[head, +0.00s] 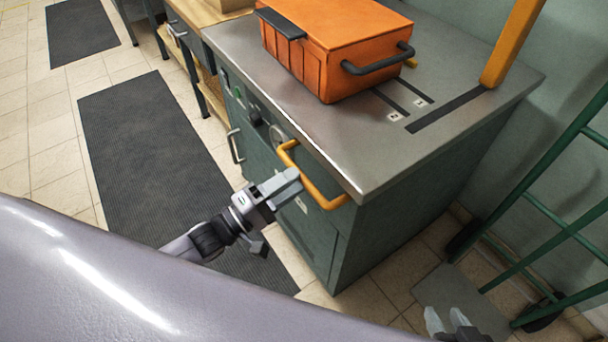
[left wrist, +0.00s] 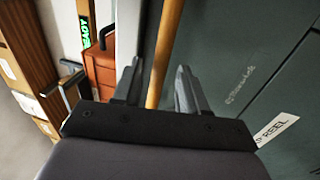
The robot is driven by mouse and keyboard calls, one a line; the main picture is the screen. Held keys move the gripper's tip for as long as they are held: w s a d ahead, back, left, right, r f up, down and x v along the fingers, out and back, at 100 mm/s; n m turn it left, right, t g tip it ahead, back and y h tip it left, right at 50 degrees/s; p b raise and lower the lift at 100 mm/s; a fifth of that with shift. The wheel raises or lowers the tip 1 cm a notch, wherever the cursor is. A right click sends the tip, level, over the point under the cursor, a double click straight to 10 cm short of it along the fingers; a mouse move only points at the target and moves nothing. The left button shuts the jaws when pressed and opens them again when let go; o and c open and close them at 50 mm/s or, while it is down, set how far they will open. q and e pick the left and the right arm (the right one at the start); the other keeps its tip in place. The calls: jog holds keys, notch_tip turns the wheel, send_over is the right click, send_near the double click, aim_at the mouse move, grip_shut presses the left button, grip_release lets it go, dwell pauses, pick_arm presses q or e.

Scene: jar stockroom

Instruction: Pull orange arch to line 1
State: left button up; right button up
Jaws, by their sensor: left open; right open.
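On the metal bench top, an orange arch (head: 508,45) shows as one thick leg at the back right, beside a wide dark strip (head: 447,109); its top is out of frame. Two thin dark lines with small white number labels (head: 393,117) lie left of the strip; I cannot read the numbers surely. My left gripper (head: 292,184) is open at the yellow-orange bar handle (head: 322,195) on the bench front. In the left wrist view the bar (left wrist: 168,45) runs between the open fingers (left wrist: 159,72). My right gripper (head: 448,320) is open and empty, low at the right.
A large orange case (head: 340,55) with black handles sits on the bench top (head: 350,150), covering part of the lines. A green hand truck (head: 545,215) stands at the right. Dark mats (head: 150,140) lie on the tiled floor. A wooden workbench (head: 200,12) adjoins at the left.

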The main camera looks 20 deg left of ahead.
aim_at(303, 174)
pick_arm(q)
jog(key=shift+x, duration=1.75)
grip_shut()
jog(key=shift+s+a, duration=0.25)
jog(key=shift+s, duration=0.1)
jog(key=r+p+v, duration=0.3)
jog(key=p+v, duration=0.2)
jog(key=v, duration=1.2)
jog(key=shift+s+a, duration=0.2)
pick_arm(e)
jog(key=r, duration=0.2)
jog(key=d+r, duration=0.1)
jog(key=shift+s, duration=0.4)
pick_arm(q)
jog(key=shift+r, duration=0.1)
grip_release()
